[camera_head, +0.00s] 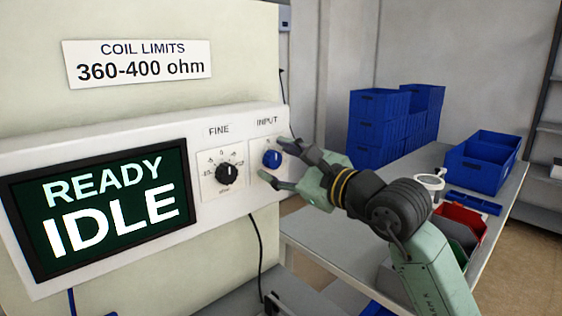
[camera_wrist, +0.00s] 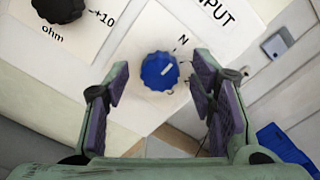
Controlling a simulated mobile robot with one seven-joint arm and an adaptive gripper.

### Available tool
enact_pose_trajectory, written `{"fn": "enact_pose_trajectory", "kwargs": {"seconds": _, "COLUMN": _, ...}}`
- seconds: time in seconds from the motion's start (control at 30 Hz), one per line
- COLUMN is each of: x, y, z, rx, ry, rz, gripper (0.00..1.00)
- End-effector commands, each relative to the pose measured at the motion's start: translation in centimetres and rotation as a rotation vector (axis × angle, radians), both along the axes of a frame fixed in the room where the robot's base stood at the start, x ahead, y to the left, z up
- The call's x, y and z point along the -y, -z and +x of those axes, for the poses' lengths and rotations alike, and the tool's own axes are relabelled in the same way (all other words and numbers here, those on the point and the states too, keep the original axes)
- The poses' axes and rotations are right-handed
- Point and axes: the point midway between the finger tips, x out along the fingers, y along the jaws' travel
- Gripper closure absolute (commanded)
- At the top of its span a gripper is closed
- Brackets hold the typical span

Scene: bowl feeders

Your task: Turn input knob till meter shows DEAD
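The blue input knob (camera_head: 272,159) sits on the white panel under the INPUT label, and it also shows in the wrist view (camera_wrist: 160,71) with a pale pointer mark on its face. The meter screen (camera_head: 100,208) reads READY IDLE in pale letters on dark green. My gripper (camera_head: 271,160) is open in front of the input knob. In the wrist view the gripper (camera_wrist: 160,95) has its two purple-padded fingers spread to the left and right of the knob, with clear gaps, apparently not touching it. The letters around the knob are mostly hidden.
The black FINE knob (camera_head: 227,174) is just left of the input knob. A COIL LIMITS sign (camera_head: 138,62) is above. A table (camera_head: 338,258) with blue bins (camera_head: 482,160) and a red bin (camera_head: 462,219) stands to the right. A black cable hangs below the panel.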

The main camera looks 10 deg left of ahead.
Motion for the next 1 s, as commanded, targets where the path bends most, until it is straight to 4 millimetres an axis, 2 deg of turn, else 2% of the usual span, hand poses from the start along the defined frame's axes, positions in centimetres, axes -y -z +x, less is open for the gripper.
{"fn": "enact_pose_trajectory", "kwargs": {"seconds": 0.07, "x": 0.01, "y": 0.0, "z": -0.01, "rx": 0.0, "ry": 0.0, "rz": 0.0, "gripper": 0.54}}
{"fn": "enact_pose_trajectory", "kwargs": {"seconds": 0.7, "x": 0.02, "y": -0.02, "z": -0.03, "rx": 0.0, "ry": 0.0, "rz": 0.0, "gripper": 0.97}}
{"fn": "enact_pose_trajectory", "kwargs": {"seconds": 1.0, "x": 0.02, "y": 0.11, "z": -0.01, "rx": -0.035, "ry": 0.0, "rz": 0.023, "gripper": 0.97}}
